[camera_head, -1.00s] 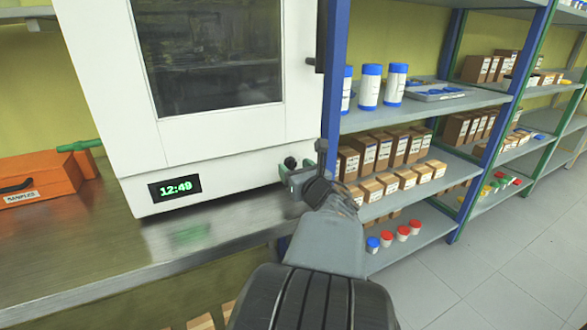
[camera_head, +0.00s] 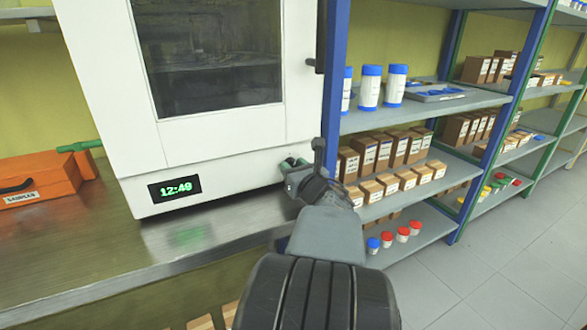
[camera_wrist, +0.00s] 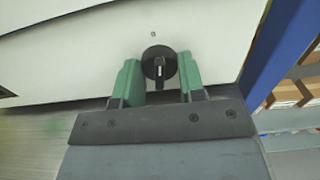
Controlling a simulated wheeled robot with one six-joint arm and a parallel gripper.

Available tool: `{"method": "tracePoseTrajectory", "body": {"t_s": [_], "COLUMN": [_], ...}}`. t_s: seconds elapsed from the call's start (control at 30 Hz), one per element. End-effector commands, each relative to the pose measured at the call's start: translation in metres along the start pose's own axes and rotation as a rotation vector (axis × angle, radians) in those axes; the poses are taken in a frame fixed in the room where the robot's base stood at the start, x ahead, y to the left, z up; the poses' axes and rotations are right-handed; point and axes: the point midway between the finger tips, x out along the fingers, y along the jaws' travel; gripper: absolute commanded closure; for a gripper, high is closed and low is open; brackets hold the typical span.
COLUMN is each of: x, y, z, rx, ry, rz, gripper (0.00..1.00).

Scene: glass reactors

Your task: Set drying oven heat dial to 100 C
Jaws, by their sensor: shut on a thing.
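The drying oven is a white cabinet (camera_head: 230,140) with a dark window, standing on a metal bench. Its heat dial (camera_wrist: 159,64) is a round black knob with a raised bar, low on the front panel at the right. In the wrist view the bar points down toward my gripper, and a small mark sits on the panel above. My gripper (camera_wrist: 159,72) has its green fingers on both sides of the dial, shut on it. In the head view my gripper (camera_head: 289,164) mostly hides the dial. No temperature scale is readable.
A lit green display (camera_head: 175,189) sits at the oven's lower left. An orange case (camera_head: 38,180) lies on the bench (camera_head: 120,250) at left. A blue-posted shelf (camera_head: 425,115) with boxes and bottles stands close at right.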

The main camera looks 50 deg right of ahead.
Motion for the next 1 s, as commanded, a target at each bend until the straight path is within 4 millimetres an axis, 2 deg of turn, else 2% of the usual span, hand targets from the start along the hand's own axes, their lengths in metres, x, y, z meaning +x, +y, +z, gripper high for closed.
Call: {"method": "tracePoseTrajectory", "body": {"t_s": [0.17,0.4,0.6,0.93,0.97,1.0], "x": [0.0000,0.0000,0.0002,0.0003,0.0003,0.0003], "y": [0.0000,0.0005,0.0006,0.0007,0.0007,0.0007], "z": [-0.0012,-0.0019,-0.0003,0.0003,0.0003,0.0003], "rx": [0.023,0.255,0.388,0.404,0.403,0.403], "ry": [-0.001,-0.002,-0.001,0.000,0.000,0.000], "rz": [0.000,0.001,0.001,0.001,0.001,0.001], "gripper": [0.87,0.87,0.87,0.87,0.61,0.57]}}
